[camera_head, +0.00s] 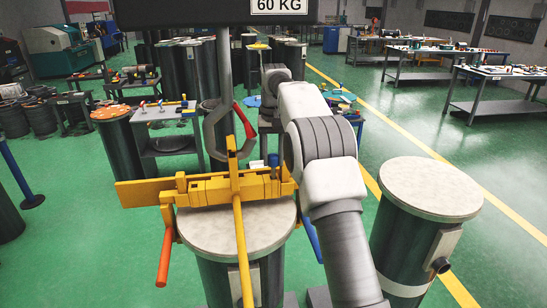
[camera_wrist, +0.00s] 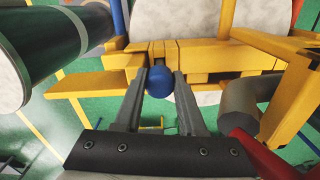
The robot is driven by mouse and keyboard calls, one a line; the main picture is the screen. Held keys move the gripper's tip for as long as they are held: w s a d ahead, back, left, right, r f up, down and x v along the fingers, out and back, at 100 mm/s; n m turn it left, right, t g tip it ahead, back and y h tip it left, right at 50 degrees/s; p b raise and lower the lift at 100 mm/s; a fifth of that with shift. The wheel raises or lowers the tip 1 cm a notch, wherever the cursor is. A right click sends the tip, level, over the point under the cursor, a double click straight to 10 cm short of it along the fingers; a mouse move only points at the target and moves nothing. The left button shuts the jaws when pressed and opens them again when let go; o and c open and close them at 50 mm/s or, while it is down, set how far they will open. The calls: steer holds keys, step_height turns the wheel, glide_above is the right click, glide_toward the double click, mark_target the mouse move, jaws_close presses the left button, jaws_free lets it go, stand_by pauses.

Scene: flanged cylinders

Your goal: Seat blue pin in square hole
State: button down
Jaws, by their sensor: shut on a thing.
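In the wrist view, my gripper (camera_wrist: 161,76) is shut on the blue pin (camera_wrist: 159,84), whose rounded blue end shows between the two grey fingers. The fingertips and pin are close against the yellow lifting fixture (camera_wrist: 200,56), beside a narrow gap in its blocks. I cannot tell whether the pin is in the square hole; the hole is not clearly seen. In the head view, the yellow fixture (camera_head: 205,190) lies across the pale top of a dark cylinder (camera_head: 262,218). My arm reaches behind it from the right, and the fingers are hidden there.
A grey hook (camera_head: 214,135) with a red latch hangs above the fixture under a 60 KG sign (camera_head: 279,6). An orange lever (camera_head: 165,257) and a blue lever (camera_head: 310,238) hang from the fixture. Another flanged cylinder (camera_head: 430,188) stands at right. Green floor lies between.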

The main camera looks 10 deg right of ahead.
steer(key=shift+s+f, duration=0.1)
steer(key=shift+f, duration=0.45)
steer(key=shift+r, duration=0.3)
steer(key=shift+w+r, duration=0.2)
steer(key=shift+r, duration=0.4)
steer(key=shift+w+r, duration=0.1)
steer(key=shift+r, duration=3.25)
steer(key=shift+s, duration=0.25)
